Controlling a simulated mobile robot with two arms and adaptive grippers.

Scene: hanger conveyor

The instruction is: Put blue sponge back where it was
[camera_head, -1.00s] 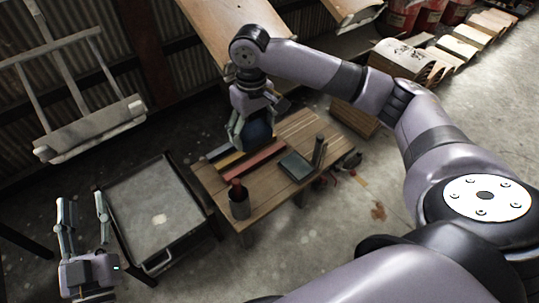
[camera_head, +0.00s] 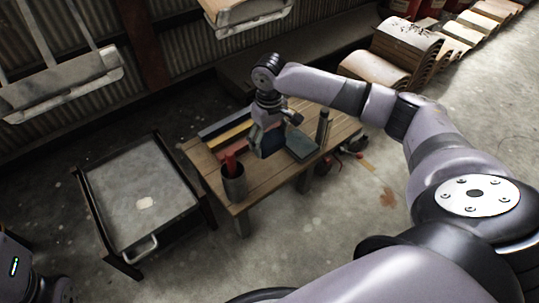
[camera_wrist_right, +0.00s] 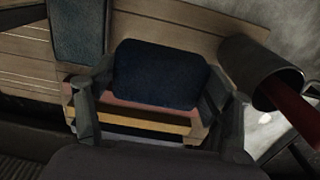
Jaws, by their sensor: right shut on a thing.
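The dark blue sponge (camera_head: 271,144) is held by my right gripper (camera_head: 268,132) over the wooden table (camera_head: 258,188). In the right wrist view, the sponge (camera_wrist_right: 160,76) lies between the two fingers (camera_wrist_right: 160,110), which are shut on it. Red, yellow and dark bars lie on the table just beyond the sponge. I cannot tell whether the sponge touches the table. Part of my left arm shows at the lower left; its fingers do not show.
A metal cup (camera_head: 233,186) with a red-handled thing stands on the table's left corner. A flat grey-blue pad (camera_head: 301,143) and a dark upright bottle (camera_head: 323,126) are to the right. A grey metal cart (camera_head: 140,198) stands left. Hanging trays (camera_head: 65,80) are above.

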